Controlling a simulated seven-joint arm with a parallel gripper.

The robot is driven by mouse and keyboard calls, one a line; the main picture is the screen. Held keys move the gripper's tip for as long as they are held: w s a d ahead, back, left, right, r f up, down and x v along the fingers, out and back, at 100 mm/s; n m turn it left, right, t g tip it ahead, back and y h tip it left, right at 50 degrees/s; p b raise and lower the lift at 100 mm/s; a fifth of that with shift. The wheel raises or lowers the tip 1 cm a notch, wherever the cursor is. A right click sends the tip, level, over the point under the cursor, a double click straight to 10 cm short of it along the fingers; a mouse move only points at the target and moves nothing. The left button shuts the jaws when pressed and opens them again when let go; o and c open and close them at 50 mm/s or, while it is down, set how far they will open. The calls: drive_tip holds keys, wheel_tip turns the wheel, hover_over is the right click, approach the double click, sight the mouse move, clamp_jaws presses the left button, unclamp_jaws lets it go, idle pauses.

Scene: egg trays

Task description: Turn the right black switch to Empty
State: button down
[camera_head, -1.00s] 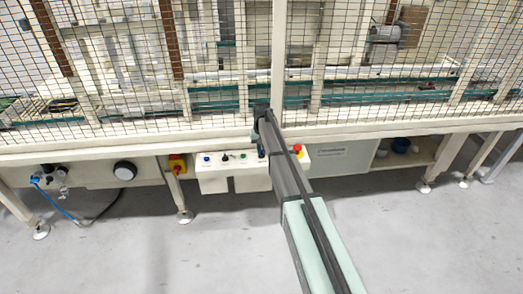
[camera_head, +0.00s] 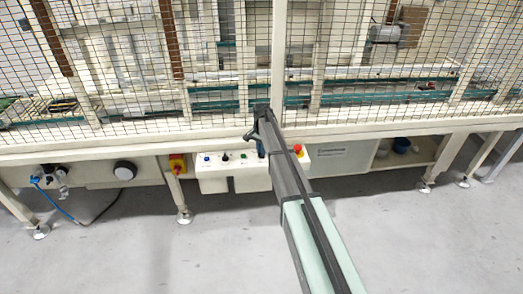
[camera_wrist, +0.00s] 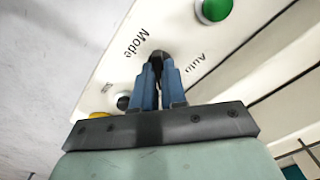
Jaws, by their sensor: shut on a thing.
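The white control panel (camera_head: 215,178) hangs under the machine frame. In the wrist view, the black switch (camera_wrist: 158,54) sits between the labels "Mode" and "Auto". My gripper (camera_wrist: 160,68) has its two blue fingers shut on this switch, and they hide most of it. In the head view my gripper (camera_head: 262,148) is at the panel, to the right of the green button (camera_head: 243,155). The left black switch (camera_head: 225,157) stands apart on the other side of that button. A further label by the left finger is partly hidden, and I cannot read the switch's pointing direction.
A blue button (camera_head: 207,158) is at the panel's left and a red button (camera_head: 298,148) at its right. A red and yellow switch (camera_head: 177,163) is mounted further left. The mesh fence (camera_head: 220,70) rises above the panel. The grey floor (camera_head: 130,255) in front is clear.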

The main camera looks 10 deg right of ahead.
drive_tip(key=c, duration=1.2)
unclamp_jaws()
drive_tip(key=shift+r, duration=0.1)
drive_tip(key=shift+r, duration=2.4)
drive_tip(key=shift+r, duration=0.1)
wheel_tip(320, 180, up, 22)
